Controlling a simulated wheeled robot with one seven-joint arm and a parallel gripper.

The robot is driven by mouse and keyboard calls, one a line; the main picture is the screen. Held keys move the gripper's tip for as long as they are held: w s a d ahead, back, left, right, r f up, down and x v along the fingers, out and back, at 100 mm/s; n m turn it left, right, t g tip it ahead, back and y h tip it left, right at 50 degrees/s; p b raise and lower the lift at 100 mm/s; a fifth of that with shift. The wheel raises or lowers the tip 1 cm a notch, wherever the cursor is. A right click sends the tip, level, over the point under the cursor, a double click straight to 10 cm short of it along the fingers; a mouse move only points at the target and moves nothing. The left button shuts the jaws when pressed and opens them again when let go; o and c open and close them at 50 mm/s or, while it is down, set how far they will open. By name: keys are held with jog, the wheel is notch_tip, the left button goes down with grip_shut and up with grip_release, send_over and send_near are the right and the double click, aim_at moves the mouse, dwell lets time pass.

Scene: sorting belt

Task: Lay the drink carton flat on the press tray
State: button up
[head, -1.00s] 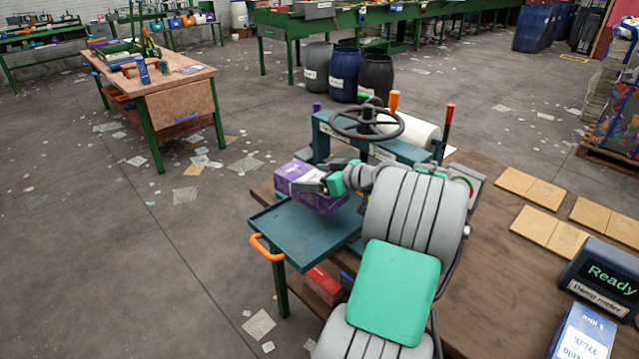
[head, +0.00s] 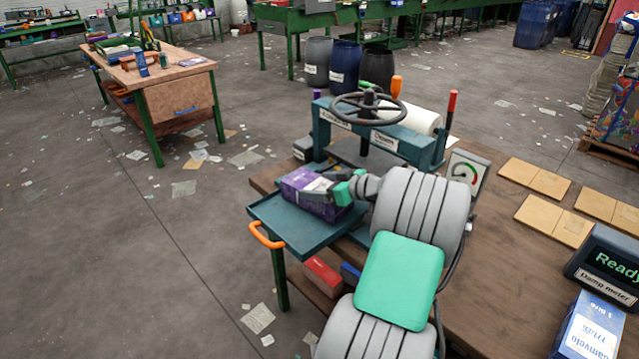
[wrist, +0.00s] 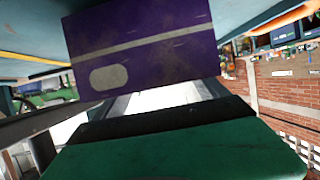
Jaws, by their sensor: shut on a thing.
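The purple drink carton (head: 307,190) lies on its side at the press tray (head: 285,232), over the tray's back part. It also shows in the wrist view (wrist: 140,45), with a pale stripe and a pale oval on its face. My gripper (head: 335,190) is shut on the carton from the right. The carton looks low, at or just above the tray surface; I cannot tell if it touches. The teal tray sticks out from the press, with an orange handle (head: 265,237) at its front left.
The press (head: 375,130) with its handwheel (head: 368,107) stands just behind the tray. A damp meter (head: 605,265) and a blue carton (head: 590,330) are at the right. Flat tan sheets (head: 535,178) lie on the bench. The tray's front part is clear.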

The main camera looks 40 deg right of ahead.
jog(key=shift+f+b, duration=0.3)
jog(key=shift+b, duration=0.2)
dwell(0.3)
jog(key=o, duration=1.2)
